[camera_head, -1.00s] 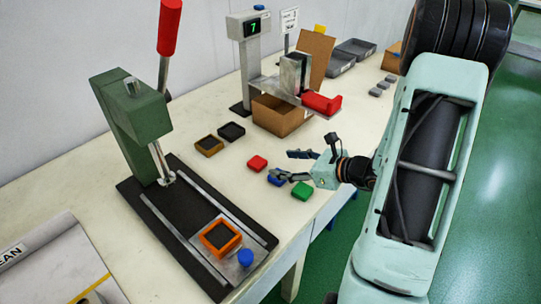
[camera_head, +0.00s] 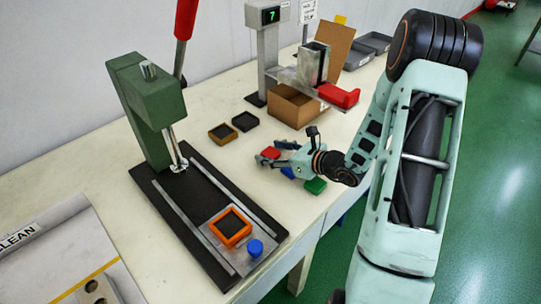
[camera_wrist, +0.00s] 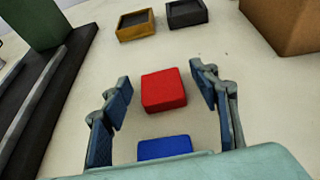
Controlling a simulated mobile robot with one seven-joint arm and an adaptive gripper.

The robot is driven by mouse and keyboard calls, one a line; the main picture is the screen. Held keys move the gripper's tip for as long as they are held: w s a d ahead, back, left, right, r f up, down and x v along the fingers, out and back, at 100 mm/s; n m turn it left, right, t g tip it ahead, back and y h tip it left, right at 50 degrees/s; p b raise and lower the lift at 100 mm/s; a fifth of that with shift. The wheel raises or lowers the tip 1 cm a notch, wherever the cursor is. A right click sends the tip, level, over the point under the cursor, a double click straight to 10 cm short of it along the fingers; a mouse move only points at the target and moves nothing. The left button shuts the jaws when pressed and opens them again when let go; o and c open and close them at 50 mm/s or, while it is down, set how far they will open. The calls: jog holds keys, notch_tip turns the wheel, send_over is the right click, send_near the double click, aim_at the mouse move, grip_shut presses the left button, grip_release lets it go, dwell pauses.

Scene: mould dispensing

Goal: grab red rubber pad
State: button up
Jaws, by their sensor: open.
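The red rubber pad (camera_wrist: 163,90) is a small rounded red block lying flat on the table. In the wrist view it sits between the fingertips of my gripper (camera_wrist: 160,85), with a gap on each side. My gripper is open and empty. In the head view the pad (camera_head: 270,152) shows at the tips of my gripper (camera_head: 271,153), partly covered by the fingers.
A blue pad (camera_wrist: 164,149) lies just behind the red one, close to my palm. A green pad (camera_head: 315,186) lies beside my wrist. Yellow (camera_head: 222,133) and black (camera_head: 245,121) moulds, a cardboard box (camera_head: 297,106) and the green press (camera_head: 150,105) stand around.

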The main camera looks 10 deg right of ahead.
jog(key=shift+w+a, duration=0.15)
jog(key=shift+w, duration=0.05)
jog(key=c, duration=1.2)
jog(key=shift+c, duration=0.2)
jog(key=shift+r, duration=0.1)
